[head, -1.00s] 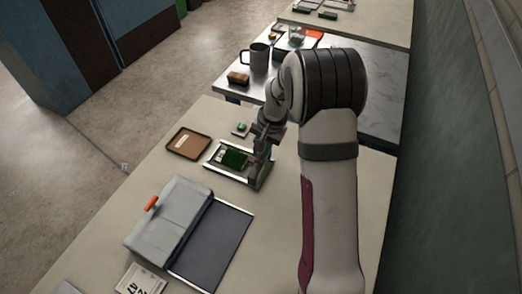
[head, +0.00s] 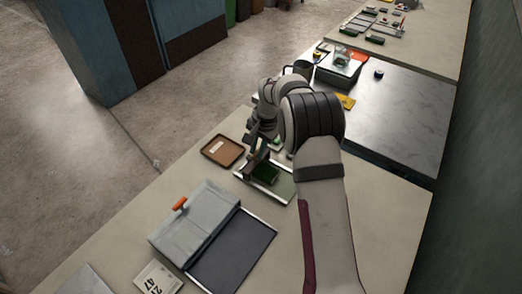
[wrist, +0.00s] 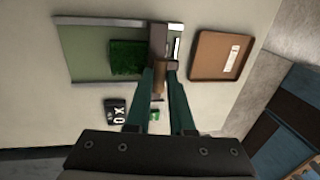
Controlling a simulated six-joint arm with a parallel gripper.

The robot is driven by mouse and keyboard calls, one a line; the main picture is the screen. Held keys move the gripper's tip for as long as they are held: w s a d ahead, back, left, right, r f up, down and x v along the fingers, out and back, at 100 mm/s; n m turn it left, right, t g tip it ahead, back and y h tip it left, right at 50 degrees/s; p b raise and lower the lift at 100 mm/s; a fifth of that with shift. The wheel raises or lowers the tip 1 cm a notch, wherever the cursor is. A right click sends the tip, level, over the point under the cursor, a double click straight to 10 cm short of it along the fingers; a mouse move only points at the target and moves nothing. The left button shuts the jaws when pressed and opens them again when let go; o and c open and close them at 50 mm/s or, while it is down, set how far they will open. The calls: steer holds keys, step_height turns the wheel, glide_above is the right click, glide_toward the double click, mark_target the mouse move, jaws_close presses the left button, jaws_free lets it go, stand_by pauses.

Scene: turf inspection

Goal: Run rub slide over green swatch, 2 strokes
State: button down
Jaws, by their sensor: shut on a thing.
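The green swatch (head: 266,173) is a small turf patch in the middle of a shallow metal-edged tray (head: 284,190). It also shows in the wrist view (wrist: 126,57), with bare grey-green tray (wrist: 85,65) beside it. My gripper (head: 255,152) is over the tray's left end, on the side towards the brown tray. In the wrist view my gripper (wrist: 161,72) is shut on the rub slide (wrist: 159,48), a brown and grey block. The slide stands beside the swatch, at its right edge there. Whether it touches the swatch or tray surface is unclear.
A brown tray (head: 222,151) lies close to the left. A grey box with an orange handle (head: 193,222) and a dark panel (head: 235,250) stand nearer. A black marked tile (wrist: 115,109) and a small green item (wrist: 154,115) lie near the tray.

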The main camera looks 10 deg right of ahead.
steer(key=c, duration=0.8)
jaws_free()
steer(key=shift+w+a, duration=0.15)
steer(key=r, duration=0.5)
steer(key=s+d+r, duration=0.1)
steer(key=r, duration=0.4)
steer(key=s+d+r, duration=0.1)
steer(key=r, duration=0.4)
steer(key=shift+s+d+r, duration=0.1)
steer(key=shift+r, duration=0.2)
steer(key=s+a+r+n+g, duration=0.1)
steer(key=s+a+r, duration=0.1)
steer(key=s, duration=0.8)
steer(key=s+a+r+n, duration=0.1)
steer(key=s+r, duration=0.1)
steer(key=s, duration=0.9)
steer(key=shift+n+g, duration=0.4)
steer(key=shift+n, duration=0.3)
steer(key=s+f, duration=0.2)
steer(key=s, duration=0.3)
steer(key=s+a+f, duration=0.1)
steer(key=s, duration=0.5)
steer(key=s+f, duration=0.2)
steer(key=s, duration=0.3)
steer(key=shift+s+a+f, duration=0.15)
steer(key=shift+s+f, duration=0.2)
